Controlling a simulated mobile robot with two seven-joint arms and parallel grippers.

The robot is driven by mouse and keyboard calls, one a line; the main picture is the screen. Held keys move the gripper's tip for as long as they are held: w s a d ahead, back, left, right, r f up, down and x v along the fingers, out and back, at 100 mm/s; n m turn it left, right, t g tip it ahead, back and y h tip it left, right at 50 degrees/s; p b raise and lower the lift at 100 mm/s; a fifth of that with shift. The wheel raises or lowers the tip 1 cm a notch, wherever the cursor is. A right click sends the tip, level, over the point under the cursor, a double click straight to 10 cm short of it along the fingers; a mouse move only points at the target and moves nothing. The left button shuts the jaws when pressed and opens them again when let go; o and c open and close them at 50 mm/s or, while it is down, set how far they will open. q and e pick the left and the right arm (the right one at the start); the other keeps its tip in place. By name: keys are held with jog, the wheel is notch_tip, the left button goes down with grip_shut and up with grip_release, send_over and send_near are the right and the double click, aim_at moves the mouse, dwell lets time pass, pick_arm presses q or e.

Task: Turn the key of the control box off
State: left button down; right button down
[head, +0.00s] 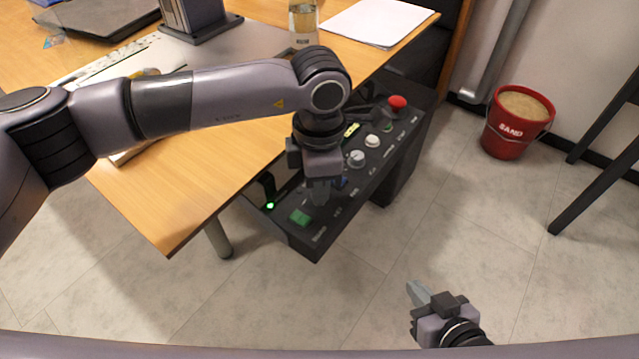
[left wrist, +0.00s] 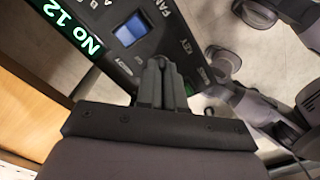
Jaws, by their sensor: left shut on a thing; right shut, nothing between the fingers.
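The black control box (head: 333,222) stands beside the desk edge in the head view, its sloped panel carrying labelled buttons and knobs. My left gripper (head: 319,196) reaches down to the near part of the panel. My right gripper (head: 418,292) is shut and empty, over the floor at lower right, apart from the box.
The panel also has a red mushroom button (head: 397,102), white knob (head: 372,141), grey knob (head: 356,158) and green button (head: 300,217). The wooden desk (head: 165,205) borders the box. A red sand bucket (head: 510,135) stands right; the front floor is clear.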

jog(key=shift+r, duration=0.1)
dwell(0.3)
pick_arm(q)
jog(key=c, duration=1.3)
grip_release()
jog(key=shift+o, duration=0.2)
notch_tip(320, 180, up, 7)
jog(key=shift+f+p, duration=0.2)
jog(key=shift+p, duration=0.25)
jog(key=shift+r, duration=0.35)
pick_arm(e)
jog(key=shift+s+d+f, duration=0.3)
jog(key=shift+d+f, duration=0.05)
jog(key=shift+d, duration=0.05)
jog(key=shift+r, duration=0.1)
